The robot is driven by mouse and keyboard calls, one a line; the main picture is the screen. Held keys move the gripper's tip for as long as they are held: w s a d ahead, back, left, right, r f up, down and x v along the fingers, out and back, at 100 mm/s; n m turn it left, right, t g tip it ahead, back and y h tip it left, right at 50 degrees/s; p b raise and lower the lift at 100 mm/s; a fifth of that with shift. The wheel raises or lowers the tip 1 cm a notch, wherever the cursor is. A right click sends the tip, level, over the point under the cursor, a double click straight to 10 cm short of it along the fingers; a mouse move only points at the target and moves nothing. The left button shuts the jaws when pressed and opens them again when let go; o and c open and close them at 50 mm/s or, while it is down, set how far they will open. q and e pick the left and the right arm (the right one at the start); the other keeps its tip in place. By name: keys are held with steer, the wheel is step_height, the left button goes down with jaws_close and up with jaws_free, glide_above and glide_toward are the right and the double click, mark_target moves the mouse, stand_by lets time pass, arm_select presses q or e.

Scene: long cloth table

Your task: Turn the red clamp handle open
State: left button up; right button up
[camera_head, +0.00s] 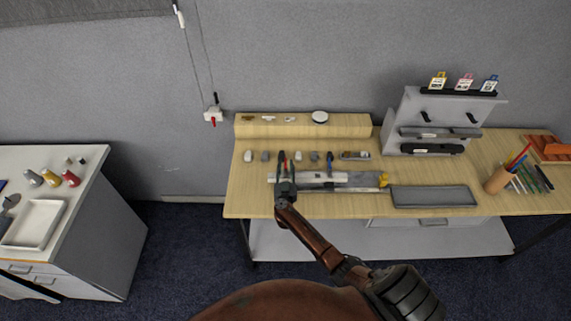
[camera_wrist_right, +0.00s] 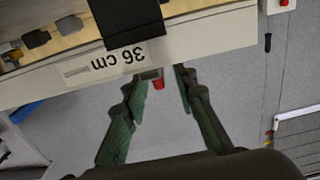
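A small red piece, seemingly the clamp handle (camera_wrist_right: 158,84), shows in the right wrist view between my right gripper's two green fingertips. It sits just under the edge of a pale body with a "36 cm" label (camera_wrist_right: 103,61). My right gripper (camera_wrist_right: 157,84) is open there, a finger on each side of the red piece; I cannot tell whether either touches it. In the head view the right gripper (camera_head: 285,161) is over the left end of a long white and grey device (camera_head: 335,178), and covers the handle's surroundings. My left gripper is not in view.
The device has a yellow part (camera_head: 383,180) at its right end. A grey tray (camera_head: 433,196) lies beside it. Several small objects stand in a row behind. A grey rack (camera_head: 440,105) and a pencil cup (camera_head: 497,180) are to the right. A wall switch (camera_head: 213,115) hangs behind.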

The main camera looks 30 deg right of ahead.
steer(key=shift+x, duration=1)
steer(key=shift+c, duration=0.2)
jaws_close()
